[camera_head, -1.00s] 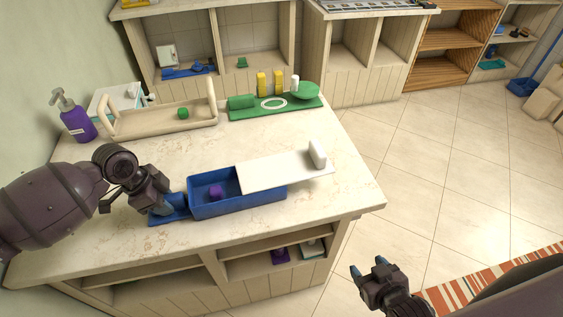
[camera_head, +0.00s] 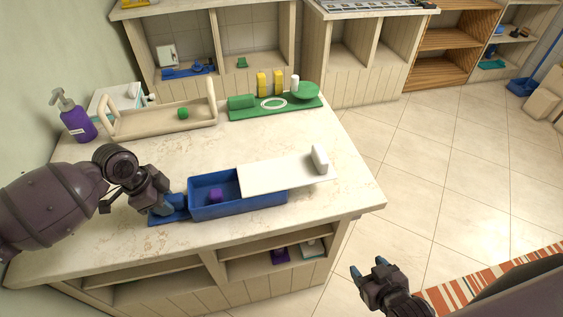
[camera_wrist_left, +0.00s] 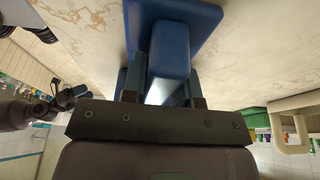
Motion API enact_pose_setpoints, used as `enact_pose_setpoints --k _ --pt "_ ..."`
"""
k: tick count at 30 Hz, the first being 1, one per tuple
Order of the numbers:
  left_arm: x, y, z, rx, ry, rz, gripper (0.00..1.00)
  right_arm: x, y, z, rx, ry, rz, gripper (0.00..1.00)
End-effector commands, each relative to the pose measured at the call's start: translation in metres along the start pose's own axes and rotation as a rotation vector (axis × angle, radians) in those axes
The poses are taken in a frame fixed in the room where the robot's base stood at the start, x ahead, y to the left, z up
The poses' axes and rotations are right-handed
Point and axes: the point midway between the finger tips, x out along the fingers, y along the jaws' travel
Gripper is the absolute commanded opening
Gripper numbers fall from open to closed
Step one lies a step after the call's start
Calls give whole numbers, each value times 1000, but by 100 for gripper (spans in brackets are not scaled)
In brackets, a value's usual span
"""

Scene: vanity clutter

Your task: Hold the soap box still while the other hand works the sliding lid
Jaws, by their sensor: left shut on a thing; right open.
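The blue soap box (camera_head: 237,204) stands on the pale marble counter, near its front edge. Its white sliding lid (camera_head: 275,173) covers the right part and overhangs the right end, with an upright white grip at its far end. The left part is open, and a small purple thing (camera_head: 216,195) lies inside. My left gripper (camera_head: 165,207) is shut on the blue block at the box's left end, which also shows between the fingers in the left wrist view (camera_wrist_left: 169,50). My right gripper (camera_head: 368,266) is open and empty, right of the counter and apart from the lid.
A beige tray (camera_head: 165,122) with a green ball, a green mat (camera_head: 273,107) with several items and a purple pump bottle (camera_head: 75,118) stand behind the box. The counter (camera_head: 345,180) right of the lid is clear.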

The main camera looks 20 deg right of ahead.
Motion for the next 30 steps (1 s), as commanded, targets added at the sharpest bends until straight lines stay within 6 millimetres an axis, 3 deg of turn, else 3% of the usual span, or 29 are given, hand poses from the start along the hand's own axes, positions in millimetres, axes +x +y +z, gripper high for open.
enact_pose_setpoints --k 30 --pt "1 -12 -1 -62 -1 -19 7 0 0 -1 0 1 0 61"
